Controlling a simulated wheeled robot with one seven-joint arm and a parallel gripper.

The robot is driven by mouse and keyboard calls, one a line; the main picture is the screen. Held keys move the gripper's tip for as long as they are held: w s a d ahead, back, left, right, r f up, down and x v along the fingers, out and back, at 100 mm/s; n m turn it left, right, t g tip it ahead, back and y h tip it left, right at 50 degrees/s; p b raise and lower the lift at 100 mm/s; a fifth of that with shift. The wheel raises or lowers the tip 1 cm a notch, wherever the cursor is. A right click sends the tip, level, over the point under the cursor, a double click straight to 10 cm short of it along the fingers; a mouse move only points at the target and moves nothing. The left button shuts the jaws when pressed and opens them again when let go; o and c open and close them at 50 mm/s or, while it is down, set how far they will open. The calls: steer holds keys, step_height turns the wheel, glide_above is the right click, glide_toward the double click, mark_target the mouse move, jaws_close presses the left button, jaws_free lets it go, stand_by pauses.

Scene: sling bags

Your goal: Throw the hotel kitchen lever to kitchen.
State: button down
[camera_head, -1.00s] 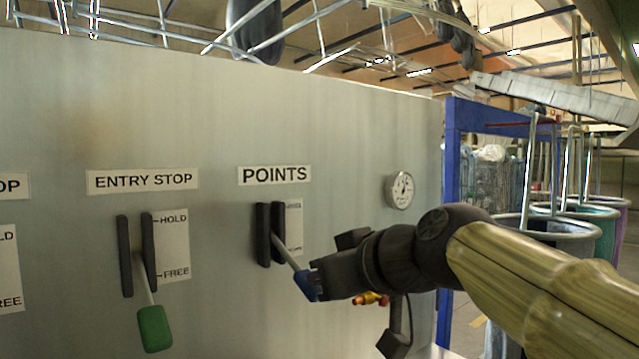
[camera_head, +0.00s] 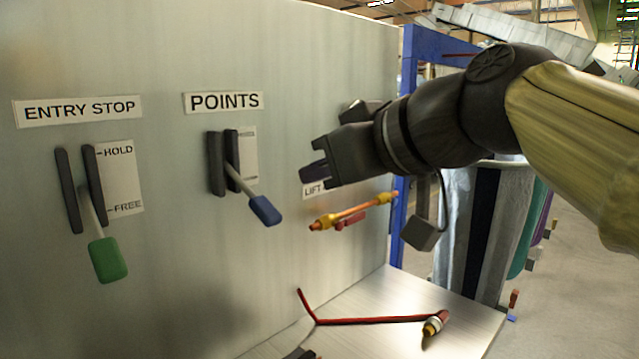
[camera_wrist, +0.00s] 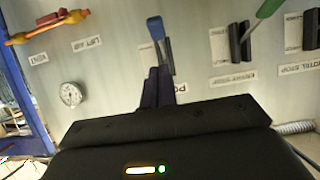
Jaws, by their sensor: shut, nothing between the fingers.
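The lever under the POINTS label (camera_head: 223,102) has a blue handle (camera_head: 265,210) on a pale shaft, pointing down and out to the right from its dark slot (camera_head: 217,163). Its scale plate (camera_head: 248,155) is too small to read and partly hidden. The blue handle also shows in the wrist view (camera_wrist: 156,28). My gripper (camera_head: 312,173) is shut and empty, up and right of the blue handle and apart from it. The ENTRY STOP lever (camera_head: 108,260) has a green handle, hanging down beside its HOLD/FREE plate. I read no hotel kitchen label.
An orange and yellow handle (camera_head: 350,212) sits on the panel below my gripper, by a partly hidden LIFT label (camera_head: 313,191). A red bent rod (camera_head: 375,320) lies over a metal shelf (camera_head: 470,325). A blue post (camera_head: 402,150) edges the panel. A gauge shows in the wrist view (camera_wrist: 70,95).

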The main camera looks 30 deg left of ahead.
steer(key=v, duration=0.3)
steer(key=shift+d, duration=0.15)
steer(key=w+d+f+m+t+h, duration=0.1)
steer(key=w+d+f+m+h, duration=0.3)
steer(key=f, duration=0.5)
steer(key=w+d+f+m+h, duration=0.1)
steer(key=w+d+f+m, duration=0.1)
steer(key=w+d+f, duration=0.55)
steer(key=w+d+f+m+t+h, duration=0.1)
steer(key=w+d+f+m+h, duration=0.2)
steer(key=f, duration=0.8)
steer(key=s+d+f+m+g+h, duration=0.1)
steer(key=s+d+f+m+h, duration=0.15)
steer(key=s+d+f, duration=0.55)
steer(key=s+d+f+m+g+h, duration=0.2)
steer(key=s+d+f+m, duration=0.1)
steer(key=d+f, duration=0.95)
step_height(320, 180, up, 17)
steer(key=a+p, duration=0.1)
steer(key=p, duration=1.7)
steer(key=shift+s+a+p, duration=0.25)
steer(key=shift+s+p, duration=0.05)
